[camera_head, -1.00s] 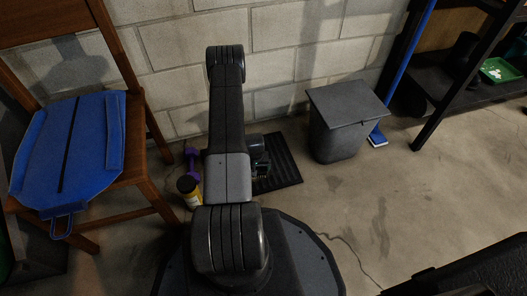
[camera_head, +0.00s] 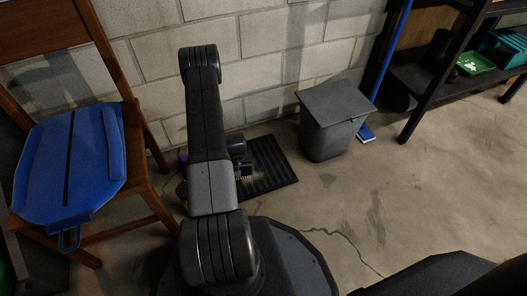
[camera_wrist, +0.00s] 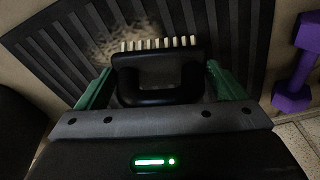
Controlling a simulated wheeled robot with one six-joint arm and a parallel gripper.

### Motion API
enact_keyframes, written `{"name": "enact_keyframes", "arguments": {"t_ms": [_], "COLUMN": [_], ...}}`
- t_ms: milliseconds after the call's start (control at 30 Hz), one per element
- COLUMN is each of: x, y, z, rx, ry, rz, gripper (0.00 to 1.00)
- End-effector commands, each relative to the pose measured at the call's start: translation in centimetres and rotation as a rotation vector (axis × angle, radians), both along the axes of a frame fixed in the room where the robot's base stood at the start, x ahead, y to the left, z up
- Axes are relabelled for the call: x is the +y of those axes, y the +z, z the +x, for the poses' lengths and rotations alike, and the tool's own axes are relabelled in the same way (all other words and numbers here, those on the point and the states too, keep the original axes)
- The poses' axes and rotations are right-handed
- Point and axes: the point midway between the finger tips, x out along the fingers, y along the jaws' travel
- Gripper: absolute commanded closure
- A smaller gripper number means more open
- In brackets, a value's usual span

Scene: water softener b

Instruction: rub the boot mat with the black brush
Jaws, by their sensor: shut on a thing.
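The boot mat (camera_head: 281,170) is a dark ribbed mat on the floor by the block wall, partly hidden behind my arm. It fills much of the wrist view (camera_wrist: 230,25), with a pale dirty patch (camera_wrist: 118,42) on its ribs. The black brush (camera_wrist: 158,97) has a loop handle and a row of pale bristles. My gripper (camera_wrist: 158,72), with green fingers, is shut on the brush's handle. The bristles are over the mat, close to the dirty patch; I cannot tell whether they touch it. In the head view the bristles (camera_head: 246,178) show small beside my arm.
A purple dumbbell (camera_wrist: 295,75) lies just beside the mat. A grey lidded bin (camera_head: 335,125) stands right of the mat.

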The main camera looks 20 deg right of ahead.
Motion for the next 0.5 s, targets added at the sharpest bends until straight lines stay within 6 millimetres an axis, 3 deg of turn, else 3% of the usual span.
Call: {"name": "enact_keyframes", "arguments": {"t_ms": [300, 500], "x": [0.2, 0.2], "y": [3.1, 3.7], "z": [0.6, 0.7], "rx": [-0.001, 0.000], "ry": [0.000, 0.001], "rz": [0.000, 0.000], "gripper": [0.34, 0.34]}}
